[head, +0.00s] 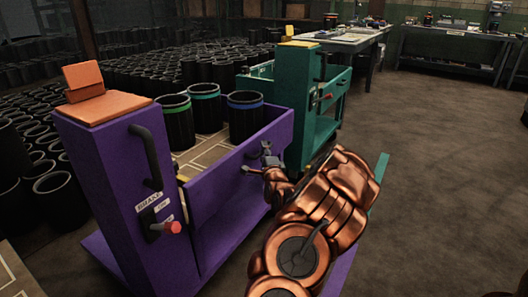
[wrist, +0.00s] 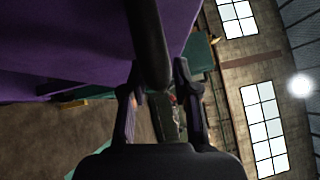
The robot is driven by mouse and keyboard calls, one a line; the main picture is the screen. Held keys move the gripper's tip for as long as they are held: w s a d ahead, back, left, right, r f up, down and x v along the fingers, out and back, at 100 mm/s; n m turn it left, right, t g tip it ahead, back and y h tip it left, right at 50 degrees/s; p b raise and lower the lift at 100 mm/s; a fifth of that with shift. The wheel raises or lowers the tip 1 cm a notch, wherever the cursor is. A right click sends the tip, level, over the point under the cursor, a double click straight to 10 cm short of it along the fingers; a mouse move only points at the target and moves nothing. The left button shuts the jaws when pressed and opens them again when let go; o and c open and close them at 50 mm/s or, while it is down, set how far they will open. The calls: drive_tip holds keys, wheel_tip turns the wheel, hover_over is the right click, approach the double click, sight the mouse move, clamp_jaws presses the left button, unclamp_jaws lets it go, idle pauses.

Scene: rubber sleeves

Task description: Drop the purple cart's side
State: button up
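The purple cart (head: 112,185) stands at the left in the head view. Its near purple side panel (head: 238,178) is upright, and several black rubber sleeves (head: 246,118) with coloured bands stand behind it. My gripper (head: 257,161) is at the outer face of this panel, near its top edge at the right part. In the wrist view, my gripper (wrist: 160,78) has its two fingers apart, with a thick black bar (wrist: 150,40) between them. Purple cart surface (wrist: 60,45) fills the upper left. I cannot tell whether the fingers touch the bar.
The cart's end post has a black handle (head: 146,157), a brake label and a red knob (head: 172,227). A teal cart (head: 300,95) stands just behind, close to my arm. Many black sleeves fill the left floor. Open floor (head: 440,180) lies to the right.

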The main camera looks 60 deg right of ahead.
clamp_jaws()
drive_tip(key=shift+s+f, duration=0.1)
idle(0.4)
